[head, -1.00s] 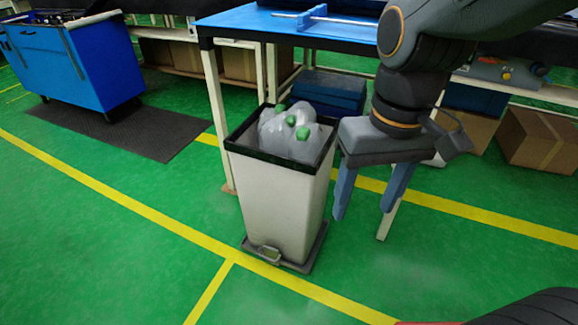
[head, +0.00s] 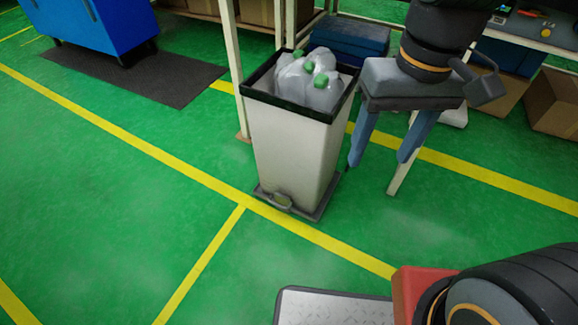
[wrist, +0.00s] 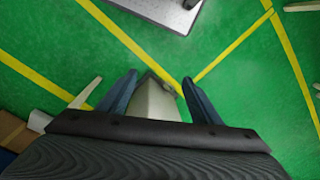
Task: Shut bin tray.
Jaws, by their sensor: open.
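The tall off-white bin (head: 292,145) stands upright on the green floor, its black-rimmed top open and filled with clear plastic bottles (head: 312,80) with green caps. The grey bin tray (head: 320,206) lies under its foot, with a looped handle (head: 281,202) at the front; how far out it is I cannot tell. My gripper (head: 379,163) is open and empty, fingers down, in the picture just right of the bin. In the wrist view, the bin (wrist: 155,103) shows partly between the fingers of my gripper (wrist: 160,80); my wrist hides the rest.
A table leg (head: 232,70) stands close behind the bin's left side. A blue cabinet (head: 95,28) and dark mat (head: 140,75) are at the back left. Cardboard boxes (head: 555,105) sit at the right. The floor in front of the bin is clear, with yellow lines.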

